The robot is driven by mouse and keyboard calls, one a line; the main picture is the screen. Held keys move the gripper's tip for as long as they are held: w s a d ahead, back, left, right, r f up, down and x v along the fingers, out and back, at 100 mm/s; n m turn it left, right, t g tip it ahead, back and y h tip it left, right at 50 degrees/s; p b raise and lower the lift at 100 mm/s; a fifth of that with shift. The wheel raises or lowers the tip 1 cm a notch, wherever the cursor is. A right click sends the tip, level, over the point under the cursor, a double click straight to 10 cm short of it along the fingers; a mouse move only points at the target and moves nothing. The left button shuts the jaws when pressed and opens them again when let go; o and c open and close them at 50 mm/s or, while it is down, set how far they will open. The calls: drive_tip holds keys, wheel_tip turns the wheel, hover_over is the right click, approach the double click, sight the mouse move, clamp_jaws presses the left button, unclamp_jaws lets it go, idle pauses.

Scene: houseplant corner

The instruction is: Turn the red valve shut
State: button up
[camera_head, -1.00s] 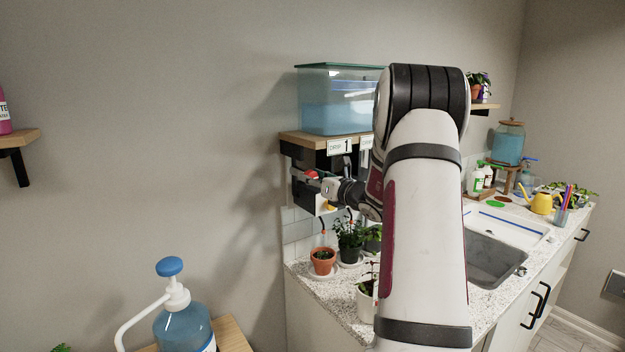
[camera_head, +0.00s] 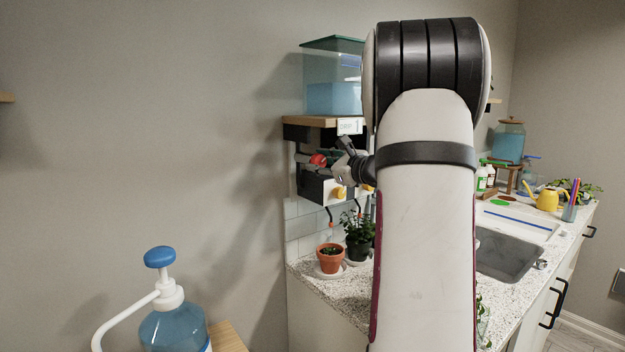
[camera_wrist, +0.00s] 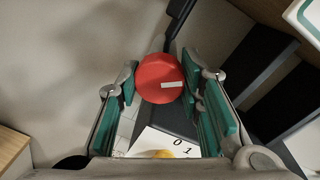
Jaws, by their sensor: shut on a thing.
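The red valve (camera_wrist: 160,78) is a round red knob with a white mark, between the two fingertips of my gripper (camera_wrist: 160,84) in the wrist view. The green-padded fingers are shut on its sides. In the head view the red valve (camera_head: 318,160) sits on the left side of a unit under the shelf, with my gripper (camera_head: 325,160) at it. My arm hides the right part of this unit. The white panel below the valve has a yellow knob (camera_head: 339,193) and shows again in the wrist view (camera_wrist: 180,140) with the digits 0 and 1.
A blue water tank (camera_head: 333,98) stands on the wooden shelf (camera_head: 310,121) above the valve. Potted plants (camera_head: 330,258) stand on the speckled counter (camera_head: 330,290) below. A blue pump bottle (camera_head: 175,325) stands at the lower left. The wall left of the valve is clear.

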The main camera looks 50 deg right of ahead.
drive_tip(key=n+b, duration=0.2)
drive_tip(key=b, duration=0.1)
drive_tip(key=n+b, duration=0.2)
drive_tip(key=b, duration=0.1)
drive_tip(key=n+b, duration=0.2)
drive_tip(key=b, duration=0.2)
drive_tip(key=shift+w+f+g+h, duration=0.1)
drive_tip(key=shift+f+g+h, duration=0.15)
drive_tip(key=shift+g+h, duration=0.05)
drive_tip(key=n+b, duration=0.3)
drive_tip(key=b, duration=0.3)
drive_tip(key=shift+r+n, duration=0.15)
drive_tip(key=shift+n, duration=0.25)
drive_tip(key=shift+h+b, duration=0.3)
drive_tip(key=shift+b, duration=0.05)
drive_tip(key=o, duration=1.2)
drive_tip(key=shift+n, duration=0.3)
drive_tip(key=shift+c, duration=0.2)
drive_tip(key=shift+r, duration=0.1)
drive_tip(key=v, duration=1.2)
